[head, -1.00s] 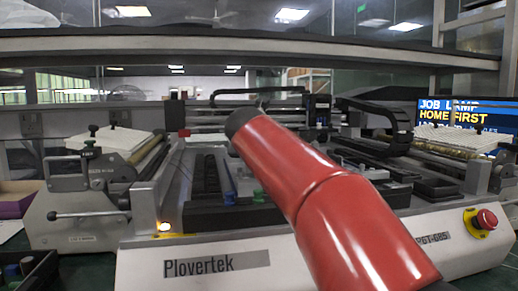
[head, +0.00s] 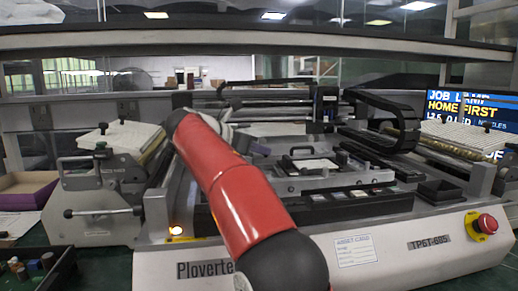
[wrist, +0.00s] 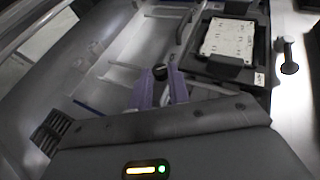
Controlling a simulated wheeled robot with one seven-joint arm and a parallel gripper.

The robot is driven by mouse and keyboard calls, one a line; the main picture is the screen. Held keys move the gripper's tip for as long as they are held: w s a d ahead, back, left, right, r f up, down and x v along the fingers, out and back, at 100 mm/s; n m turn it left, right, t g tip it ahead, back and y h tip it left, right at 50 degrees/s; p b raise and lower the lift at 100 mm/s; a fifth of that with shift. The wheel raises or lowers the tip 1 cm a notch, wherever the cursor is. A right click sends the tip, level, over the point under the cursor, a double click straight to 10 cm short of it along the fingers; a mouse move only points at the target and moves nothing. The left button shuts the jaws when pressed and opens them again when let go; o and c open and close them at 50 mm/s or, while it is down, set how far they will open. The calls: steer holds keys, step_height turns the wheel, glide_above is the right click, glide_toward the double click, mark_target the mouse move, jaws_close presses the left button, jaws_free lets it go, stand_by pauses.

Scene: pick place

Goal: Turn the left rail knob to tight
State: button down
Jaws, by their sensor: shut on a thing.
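My gripper (wrist: 161,90) shows in the wrist view with two purple-grey fingers. They are closed about a small black knob (wrist: 160,72), whose top shows between and just beyond the fingertips. Its pointer or tight mark is too small to read. In the head view my red arm reaches over the left part of the Plovertek machine (head: 310,205). The arm hides most of the gripper and the knob there. A second black knob-like part (wrist: 289,68) stands at the right of the wrist view, apart from my gripper.
A framed holder with a pale board (head: 314,164) sits right of my arm. A red stop button (head: 487,223) is at the front right. The screen (head: 470,115) reads "HOME FIRST". A beam crosses above.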

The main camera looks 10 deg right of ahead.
steer(key=shift+w+m+g, duration=0.1)
steer(key=shift+m+g, duration=0.3)
steer(key=shift+g, duration=0.1)
steer(key=c, duration=1.3)
jaws_free()
